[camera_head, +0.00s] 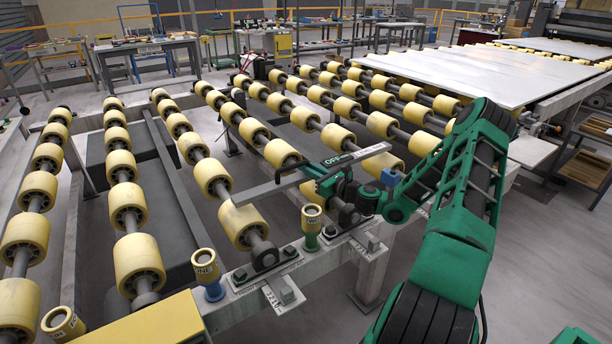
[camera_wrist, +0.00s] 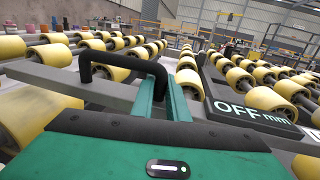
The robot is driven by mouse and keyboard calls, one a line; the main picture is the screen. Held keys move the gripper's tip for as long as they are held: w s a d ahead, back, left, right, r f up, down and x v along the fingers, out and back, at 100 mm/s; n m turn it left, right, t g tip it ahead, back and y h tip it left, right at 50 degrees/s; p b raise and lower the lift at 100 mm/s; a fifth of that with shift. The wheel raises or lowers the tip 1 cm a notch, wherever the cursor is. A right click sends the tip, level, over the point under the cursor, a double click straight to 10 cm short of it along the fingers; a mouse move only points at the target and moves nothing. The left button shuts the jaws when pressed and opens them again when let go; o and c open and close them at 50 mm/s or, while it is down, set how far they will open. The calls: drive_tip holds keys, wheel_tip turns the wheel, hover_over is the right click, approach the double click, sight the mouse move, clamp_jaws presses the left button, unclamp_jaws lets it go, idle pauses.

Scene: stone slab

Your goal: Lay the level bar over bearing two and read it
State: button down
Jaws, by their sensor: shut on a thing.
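The level bar (camera_head: 252,191) is a long grey bar with a dark display box (camera_head: 334,160) reading "OFF"; in the wrist view the box (camera_wrist: 252,112) reads "OFF mm". My green gripper (camera_head: 322,184) is shut on the bar's black handle (camera_wrist: 125,57), and its fingers (camera_wrist: 160,98) show at the handle's right leg. The bar lies crosswise above the near ends of the rollers; I cannot tell whether it touches anything. Bearing blocks (camera_head: 265,257) and (camera_head: 346,213) sit on the front rail below. Their tags are too small to read, so I cannot tell which is bearing two.
Yellow-topped cylinders, one with a green base (camera_head: 311,228) and one with a blue base (camera_head: 208,274), stand along the front rail (camera_head: 225,312). Rows of yellow rollers (camera_head: 138,262) fill the left and middle. A large pale slab (camera_head: 480,72) lies on rollers at the back right.

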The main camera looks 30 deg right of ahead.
wheel_tip(320, 180, down, 2)
drive_tip(key=shift+f, duration=0.1)
drive_tip(key=c, duration=1.7)
unclamp_jaws()
drive_tip(key=shift+c, duration=0.2)
drive_tip(key=v, duration=1.2)
drive_tip(key=shift+s, duration=0.1)
